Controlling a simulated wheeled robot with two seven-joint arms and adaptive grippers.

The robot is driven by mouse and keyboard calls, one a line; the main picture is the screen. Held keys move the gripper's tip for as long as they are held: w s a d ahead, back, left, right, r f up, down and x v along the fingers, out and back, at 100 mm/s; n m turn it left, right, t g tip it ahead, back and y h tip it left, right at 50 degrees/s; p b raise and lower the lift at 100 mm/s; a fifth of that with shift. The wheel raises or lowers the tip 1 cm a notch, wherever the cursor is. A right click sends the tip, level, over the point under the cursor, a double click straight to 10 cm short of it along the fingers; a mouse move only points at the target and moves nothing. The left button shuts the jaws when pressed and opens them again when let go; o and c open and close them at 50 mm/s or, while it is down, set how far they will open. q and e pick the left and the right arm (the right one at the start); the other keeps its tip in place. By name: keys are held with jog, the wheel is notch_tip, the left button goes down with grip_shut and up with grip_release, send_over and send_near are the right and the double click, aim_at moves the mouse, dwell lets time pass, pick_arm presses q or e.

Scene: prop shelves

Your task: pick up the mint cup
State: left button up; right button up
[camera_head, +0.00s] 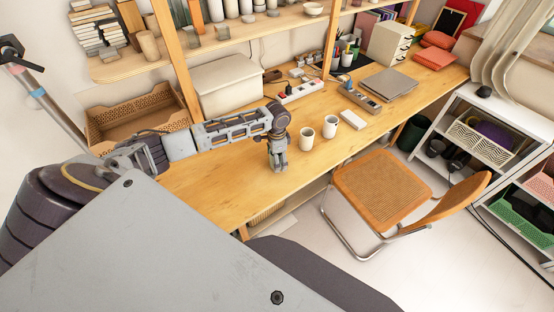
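My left arm reaches over the desk from the left. Its gripper (278,163) points down just left of the left cup, apart from it. Its fingers are too small to show whether they are open or shut. No cup shows between them. My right gripper is not in view.
A wicker chair (382,188) stands at the desk's front. The desk's left front is clear.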

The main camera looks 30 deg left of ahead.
pick_arm(q)
jog(key=shift+f, duration=0.2)
dwell(0.3)
jog(key=c, duration=1.2)
notch_tip(320, 180, up, 10)
dwell(0.6)
